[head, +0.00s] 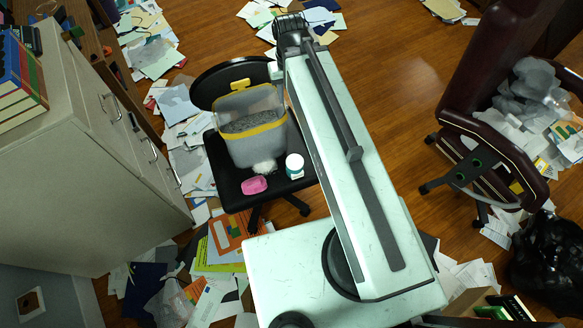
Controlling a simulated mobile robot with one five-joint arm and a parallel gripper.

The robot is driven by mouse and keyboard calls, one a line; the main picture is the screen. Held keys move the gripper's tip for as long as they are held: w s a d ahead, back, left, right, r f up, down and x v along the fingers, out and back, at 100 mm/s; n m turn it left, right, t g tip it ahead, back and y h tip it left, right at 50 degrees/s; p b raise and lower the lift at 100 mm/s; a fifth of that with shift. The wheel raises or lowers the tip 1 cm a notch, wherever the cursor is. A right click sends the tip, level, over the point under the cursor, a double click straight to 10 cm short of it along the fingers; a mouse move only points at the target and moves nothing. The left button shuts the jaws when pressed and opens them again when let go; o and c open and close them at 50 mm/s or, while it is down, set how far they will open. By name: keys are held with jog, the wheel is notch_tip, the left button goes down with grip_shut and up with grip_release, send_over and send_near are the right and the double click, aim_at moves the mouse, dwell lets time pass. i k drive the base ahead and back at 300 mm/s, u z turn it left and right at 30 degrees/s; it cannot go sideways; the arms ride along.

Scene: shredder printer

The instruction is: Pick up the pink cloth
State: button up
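A small pink cloth (254,185) lies on the seat of a black office chair (225,192), near the seat's front left. My arm reaches up the picture, to the right of the chair. Its dark far end, where my gripper (291,30) seems to be, is at the top, beyond the chair and well apart from the cloth. The fingers are too small and unclear to tell whether they are open or shut. Nothing can be seen held there.
A grey bin with a yellow rim (250,125) stands on the chair behind the cloth. A white jar with a teal label (294,166) stands right of the cloth. A grey cabinet (90,160) is at left, a dark red chair (480,110) at right. Papers litter the wooden floor.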

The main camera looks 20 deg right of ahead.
aim_at(255, 185)
jog(key=u, duration=4.1)
jog(key=i, duration=0.85)
jog(key=z, duration=1.4)
